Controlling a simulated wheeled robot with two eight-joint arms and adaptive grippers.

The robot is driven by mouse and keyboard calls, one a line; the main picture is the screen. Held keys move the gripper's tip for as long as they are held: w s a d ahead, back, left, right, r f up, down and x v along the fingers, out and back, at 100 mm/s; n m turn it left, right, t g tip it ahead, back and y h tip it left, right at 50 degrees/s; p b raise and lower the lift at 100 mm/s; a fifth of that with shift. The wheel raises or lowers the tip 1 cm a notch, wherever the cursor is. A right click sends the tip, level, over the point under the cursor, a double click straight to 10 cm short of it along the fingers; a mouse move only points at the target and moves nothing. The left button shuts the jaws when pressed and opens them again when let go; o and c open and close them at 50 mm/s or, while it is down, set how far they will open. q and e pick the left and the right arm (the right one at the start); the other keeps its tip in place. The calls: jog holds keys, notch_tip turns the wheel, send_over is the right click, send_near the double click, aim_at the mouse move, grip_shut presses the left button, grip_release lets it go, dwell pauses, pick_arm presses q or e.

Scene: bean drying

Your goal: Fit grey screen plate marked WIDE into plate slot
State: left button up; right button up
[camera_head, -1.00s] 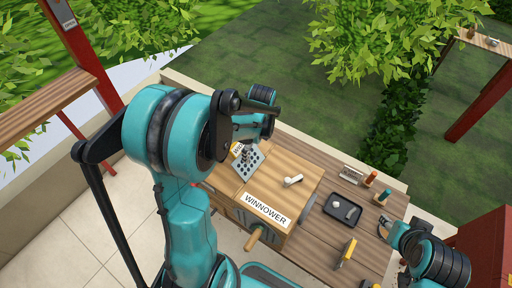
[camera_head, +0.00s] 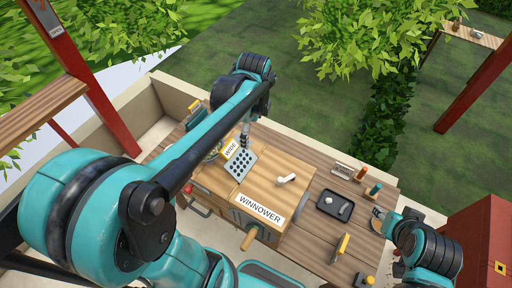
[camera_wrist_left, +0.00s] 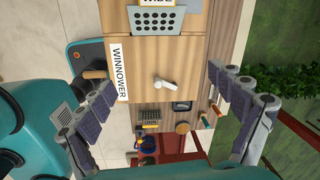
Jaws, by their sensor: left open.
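The grey screen plate (camera_head: 241,164) with dark round holes is at the upper left part of the winnower's wooden top (camera_head: 262,181). Its yellow-edged WIDE label (camera_head: 231,149) shows beside the holes. The plate also shows at the top edge of the left wrist view (camera_wrist_left: 155,20). I cannot tell whether it is seated in the plate slot. My left gripper (camera_head: 245,137) is just above the plate in the head view. Its fingers (camera_wrist_left: 168,105) are spread wide in the wrist view, with nothing between them.
A white handle (camera_head: 286,179) stands on the winnower top, and a wooden crank handle (camera_head: 249,238) sticks out in front.

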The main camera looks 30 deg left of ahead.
pick_arm(q)
jog(key=s+d+n+t+h, duration=0.1)
jog(key=s+d+n+t, duration=0.5)
jog(key=n, duration=1)
jog(key=s+d, duration=0.2)
jog(key=s, duration=0.2)
jog(key=shift+r, duration=0.3)
